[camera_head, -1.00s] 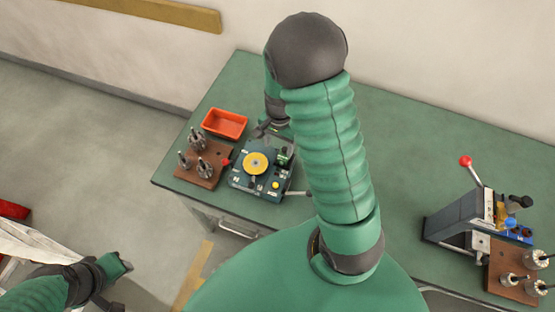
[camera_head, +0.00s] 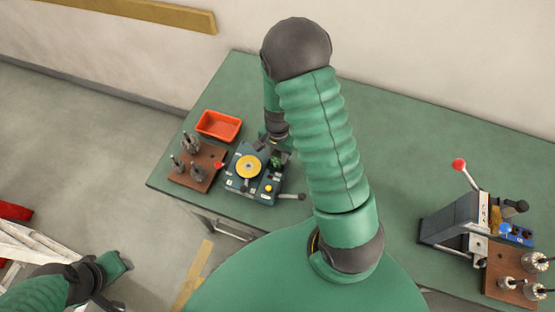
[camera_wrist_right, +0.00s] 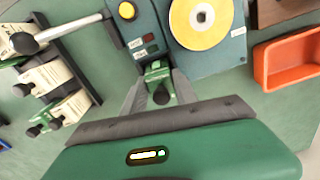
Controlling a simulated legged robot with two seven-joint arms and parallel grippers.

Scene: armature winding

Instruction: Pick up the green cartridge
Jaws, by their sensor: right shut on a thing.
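The green cartridge (camera_wrist_right: 157,76) sits at the edge of the dark winding machine (camera_wrist_right: 150,25), beside its yellow disc (camera_wrist_right: 200,18). In the right wrist view it lies between the fingertips of my right gripper (camera_wrist_right: 160,88), which is shut on it. In the head view the cartridge (camera_head: 277,160) is small, and my right gripper (camera_head: 270,146) reaches down to it from behind the machine. It looks still at the machine; any gap beneath is not visible. My left gripper (camera_head: 112,285) is at the lower left, off the table, its jaws unclear.
A red-orange bin (camera_head: 218,125) and a brown block with metal parts (camera_head: 197,166) stand left of the machine. A lever press (camera_head: 455,217) and another brown block (camera_head: 510,276) stand at the right. The green table (camera_head: 400,130) between is mostly clear.

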